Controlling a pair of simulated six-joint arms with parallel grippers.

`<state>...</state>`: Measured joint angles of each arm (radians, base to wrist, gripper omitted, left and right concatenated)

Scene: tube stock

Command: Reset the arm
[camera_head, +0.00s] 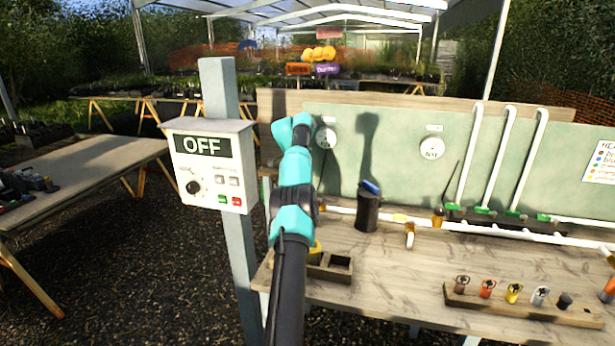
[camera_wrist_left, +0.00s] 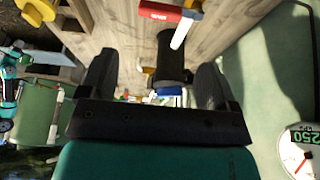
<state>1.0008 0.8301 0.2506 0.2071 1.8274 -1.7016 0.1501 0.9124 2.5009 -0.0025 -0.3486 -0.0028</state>
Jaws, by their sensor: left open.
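My left arm (camera_head: 292,190), teal and black, rises from the bottom of the head view in front of the bench; its fingers cannot be made out there. In the left wrist view my left gripper (camera_wrist_left: 152,85) is open, its two black fingers apart with nothing held between them. Beyond them is a black cup (camera_wrist_left: 171,55), with something blue at its mouth. The same cup (camera_head: 367,212) stands upright on the bench in the head view, right of the arm and apart from it.
A control box (camera_head: 211,164) reading OFF stands on a post left of the arm. A green panel (camera_head: 390,150) with gauges and white pipes backs the bench (camera_head: 400,275). A wooden rack (camera_head: 525,305) holds several coloured pieces at the front right. A red-and-white item (camera_wrist_left: 170,12) shows in the wrist view.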

